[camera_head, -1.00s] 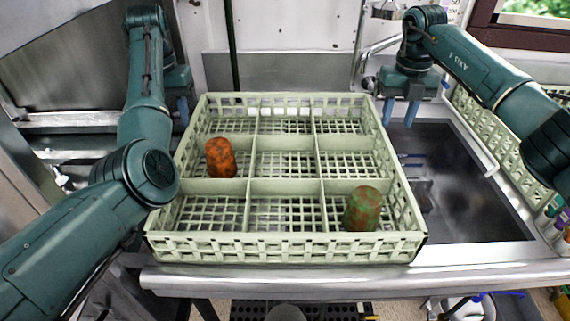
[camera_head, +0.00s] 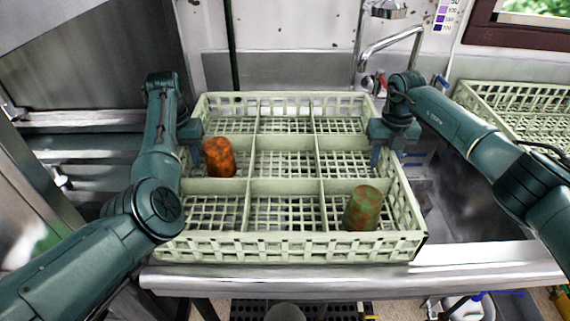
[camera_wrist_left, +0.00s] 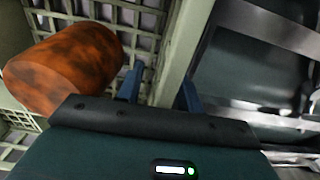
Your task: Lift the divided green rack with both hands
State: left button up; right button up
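The divided green rack (camera_head: 283,187) is a pale green grid crate with nine compartments on the metal counter. A rusty orange cup (camera_head: 219,158) is in its middle-left compartment, and a mottled green-brown cup (camera_head: 362,209) in its front-right one. My left gripper (camera_head: 192,150) is at the rack's left wall. In the left wrist view its blue fingers (camera_wrist_left: 159,92) stand apart on either side of the wall (camera_wrist_left: 178,50), with the orange cup (camera_wrist_left: 65,67) beside them. My right gripper (camera_head: 387,157) is low at the right wall, one finger inside; its fingers appear apart, partly hidden.
A sink basin (camera_head: 465,195) lies to the right of the rack, with a faucet (camera_head: 388,50) behind. Another green rack (camera_head: 520,100) stands at the far right. The counter's front edge (camera_head: 330,278) runs just before the rack.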

pick_arm(q)
grip_shut()
pick_arm(e)
grip_shut()
pick_arm(q)
jog(key=shift+r, duration=0.1)
dwell(1.0)
jog(key=shift+w+r, duration=0.2)
jog(key=shift+r, duration=0.05)
pick_arm(e)
jog(key=shift+w+r, duration=0.15)
jog(key=shift+r, duration=0.15)
